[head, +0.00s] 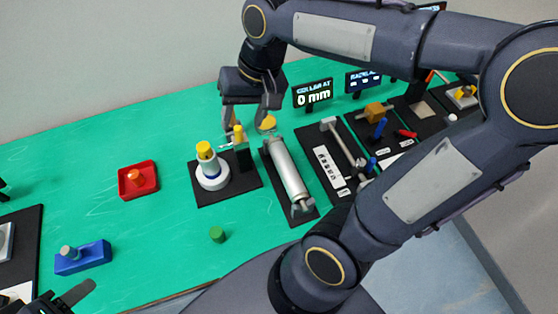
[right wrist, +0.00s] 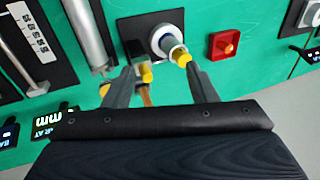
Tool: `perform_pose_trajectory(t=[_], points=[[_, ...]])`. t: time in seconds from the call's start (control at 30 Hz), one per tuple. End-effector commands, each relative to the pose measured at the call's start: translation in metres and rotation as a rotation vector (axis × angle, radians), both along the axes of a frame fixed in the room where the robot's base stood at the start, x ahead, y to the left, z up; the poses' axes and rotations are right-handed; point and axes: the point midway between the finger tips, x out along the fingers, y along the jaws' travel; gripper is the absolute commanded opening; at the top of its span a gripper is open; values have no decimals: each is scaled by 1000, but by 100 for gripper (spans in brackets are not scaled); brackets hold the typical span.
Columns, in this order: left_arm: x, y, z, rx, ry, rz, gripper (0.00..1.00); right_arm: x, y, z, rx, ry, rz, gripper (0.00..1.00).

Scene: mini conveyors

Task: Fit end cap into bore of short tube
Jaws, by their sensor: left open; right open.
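A short grey tube (head: 209,166) stands in a round white holder (head: 212,182) on a black mat. A yellow piece (head: 204,149), which looks like the end cap, is at its upper end; I cannot tell how deep it sits. In the right wrist view the tube (right wrist: 171,43) and the yellow piece (right wrist: 184,59) show near one fingertip. My right gripper (head: 248,124) is open above the back of that mat, beside a small stand with a yellow top (head: 238,132). Nothing is visibly held. My left gripper (head: 68,296) is open at the bottom left, partly out of view.
A red tray (head: 138,192) with an orange knob, a blue block (head: 96,256) with a grey peg and a green cylinder (head: 217,234) stand left and in front. A long silver cylinder (head: 287,171) lies to the right. My right arm covers much of the right side.

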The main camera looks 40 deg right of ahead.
Motion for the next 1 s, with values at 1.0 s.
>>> perform_pose_trajectory(t=[1.0], points=[[0, 0, 0, 0, 0, 0, 52, -117, -3, -40, 21, -391, 103, 52]])
